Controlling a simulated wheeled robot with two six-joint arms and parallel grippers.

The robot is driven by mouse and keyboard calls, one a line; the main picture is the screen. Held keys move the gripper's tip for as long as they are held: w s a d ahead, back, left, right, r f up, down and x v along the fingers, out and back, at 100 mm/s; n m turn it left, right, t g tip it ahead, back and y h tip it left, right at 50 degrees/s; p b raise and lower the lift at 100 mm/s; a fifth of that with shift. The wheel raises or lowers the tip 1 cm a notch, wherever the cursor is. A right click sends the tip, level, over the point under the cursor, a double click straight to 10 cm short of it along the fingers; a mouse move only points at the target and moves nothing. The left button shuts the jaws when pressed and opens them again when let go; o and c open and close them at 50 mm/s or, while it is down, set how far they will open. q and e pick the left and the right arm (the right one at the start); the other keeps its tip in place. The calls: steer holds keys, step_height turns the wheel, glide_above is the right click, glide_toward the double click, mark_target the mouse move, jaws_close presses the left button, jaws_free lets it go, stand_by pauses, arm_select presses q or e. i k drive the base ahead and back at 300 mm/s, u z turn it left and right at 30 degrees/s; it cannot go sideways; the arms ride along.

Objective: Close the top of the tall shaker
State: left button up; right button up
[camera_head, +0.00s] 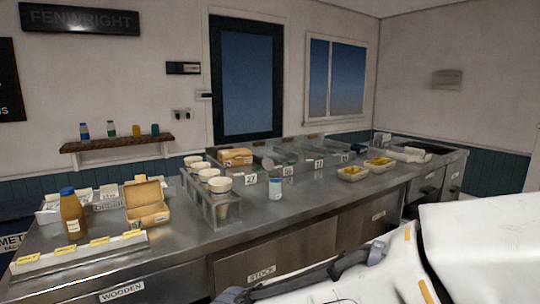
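A small upright white container with a blue label and pale top (275,187) stands on the steel counter (300,203) near its front edge, right of the cup rack. It may be the tall shaker; whether its top is open is too small to tell. My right arm comes in from the lower right, white with yellow marks. Its dark end, perhaps the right gripper (232,295), shows at the bottom edge, well below and apart from the container. Its fingers cannot be made out. My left gripper is not in view.
A brown bottle with a blue cap (73,212) and an open cardboard box (147,203) stand at the left. A rack (222,212) holds several cups. Numbered bins (290,163) line the back. Two food trays (353,174) sit right. The counter's front middle is clear.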

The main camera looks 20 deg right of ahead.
mark_target(268, 164)
steer(key=z, duration=0.3)
steer(key=i, duration=0.5)
steer(key=z, duration=0.35)
